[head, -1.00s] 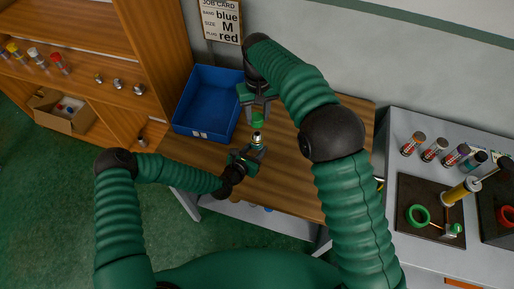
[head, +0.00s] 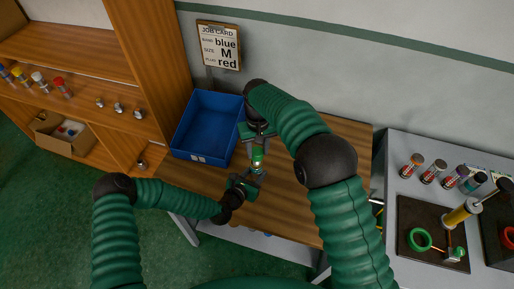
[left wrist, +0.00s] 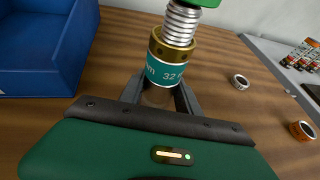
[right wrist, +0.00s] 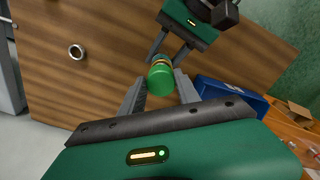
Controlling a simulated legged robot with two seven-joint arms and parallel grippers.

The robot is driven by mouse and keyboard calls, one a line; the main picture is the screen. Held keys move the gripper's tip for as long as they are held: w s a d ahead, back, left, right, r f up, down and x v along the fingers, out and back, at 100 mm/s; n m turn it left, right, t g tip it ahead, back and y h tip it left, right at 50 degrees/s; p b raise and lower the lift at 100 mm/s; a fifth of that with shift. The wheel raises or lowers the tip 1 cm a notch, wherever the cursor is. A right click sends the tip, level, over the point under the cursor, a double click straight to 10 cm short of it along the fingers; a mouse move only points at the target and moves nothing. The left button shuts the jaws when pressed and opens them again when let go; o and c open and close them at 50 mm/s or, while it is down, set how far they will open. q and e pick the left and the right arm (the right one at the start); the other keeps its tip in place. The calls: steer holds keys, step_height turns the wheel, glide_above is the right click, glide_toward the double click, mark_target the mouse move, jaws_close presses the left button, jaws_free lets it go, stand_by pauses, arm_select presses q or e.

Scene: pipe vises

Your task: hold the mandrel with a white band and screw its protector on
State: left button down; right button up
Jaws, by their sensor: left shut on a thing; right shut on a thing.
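My left gripper (head: 243,183) is shut on the mandrel (left wrist: 172,62) and holds it upright above the wooden table. My right gripper (head: 258,141) is shut on a green protector (right wrist: 161,80), directly over the mandrel. In the left wrist view the protector's lower edge (left wrist: 205,3) is at the top of the thread, with several turns bare below. I cannot tell if the threads are engaged.
A blue bin (head: 208,125) stands on the table's left. A silver ring (left wrist: 240,82) and an orange-brown ring (left wrist: 302,131) lie on the table. A grey bench (head: 395,215) with several banded cylinders and a vise stands right. A job card (head: 219,45) reads blue, M, red.

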steer(key=shift+d+f, duration=0.1)
steer(key=shift+f, duration=0.6)
steer(key=shift+f, duration=0.55)
steer(key=m, duration=0.4)
steer(key=shift+a+m, duration=0.2)
steer(key=shift+m, duration=0.1)
steer(key=m, duration=0.3)
steer(key=shift+a, duration=0.1)
steer(key=m, duration=0.7)
steer(key=shift+w+a, duration=0.1)
steer(key=shift+a, duration=0.1)
steer(key=m, duration=0.6)
steer(key=shift+w+a, duration=0.1)
steer(key=shift+w, duration=0.15)
steer(key=m, duration=0.5)
steer(key=shift+w, duration=0.15)
